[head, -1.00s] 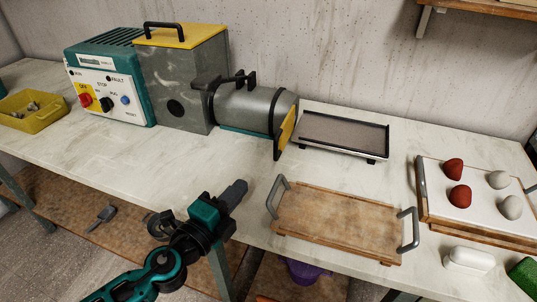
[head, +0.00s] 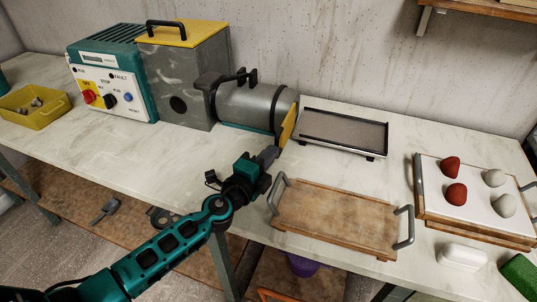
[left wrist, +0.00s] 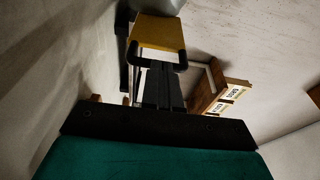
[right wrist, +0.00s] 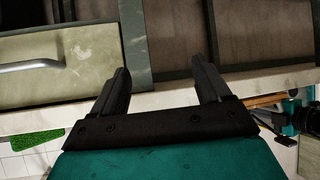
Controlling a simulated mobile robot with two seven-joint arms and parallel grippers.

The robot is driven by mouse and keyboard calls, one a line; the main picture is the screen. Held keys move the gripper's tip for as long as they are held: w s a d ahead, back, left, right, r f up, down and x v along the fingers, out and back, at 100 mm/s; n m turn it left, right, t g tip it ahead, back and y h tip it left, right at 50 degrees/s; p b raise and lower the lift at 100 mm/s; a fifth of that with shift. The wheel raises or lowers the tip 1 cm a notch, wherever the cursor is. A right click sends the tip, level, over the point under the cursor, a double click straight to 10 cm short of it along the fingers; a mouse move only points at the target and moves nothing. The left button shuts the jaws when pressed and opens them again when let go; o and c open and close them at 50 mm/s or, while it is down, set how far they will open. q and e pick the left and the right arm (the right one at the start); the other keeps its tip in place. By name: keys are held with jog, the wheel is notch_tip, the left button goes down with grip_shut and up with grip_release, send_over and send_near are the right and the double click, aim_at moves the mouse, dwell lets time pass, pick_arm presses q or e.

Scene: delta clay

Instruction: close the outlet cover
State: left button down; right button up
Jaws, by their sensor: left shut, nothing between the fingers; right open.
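The outlet cover (head: 288,125) is a yellow plate with a dark edge at the right end of the grey cylinder (head: 245,107). I see it nearly edge-on and cannot tell how far it stands off the opening. It also shows as a yellow panel in the left wrist view (left wrist: 158,33). My left gripper (head: 270,153) is shut and empty, just in front of and below the cover; in the left wrist view its fingertips (left wrist: 157,68) lie close to the panel's lower edge. Contact cannot be told. My right gripper (right wrist: 163,80) is open and empty in the right wrist view.
A wooden tray with grey handles (head: 335,215) lies right of my left gripper. A black-framed tray (head: 343,133) stands behind it. The grey machine box (head: 183,75) and control box (head: 112,85) are left. Bare bench (head: 150,150) lies in front of the machine.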

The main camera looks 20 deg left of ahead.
aim_at(279, 132)
pick_arm(q)
jog(key=shift+w, duration=0.1)
jog(key=b+x, duration=0.1)
jog(key=x, duration=0.1)
jog(key=a+b+x, duration=0.1)
jog(key=x, duration=0.2)
jog(key=b+x, duration=0.1)
jog(key=x, duration=0.2)
jog(key=shift+w+a, duration=0.15)
jog(key=shift+a, duration=0.1)
jog(key=shift+w+a+r, duration=0.1)
jog(key=shift+w+r, duration=0.05)
jog(key=shift+r, duration=0.15)
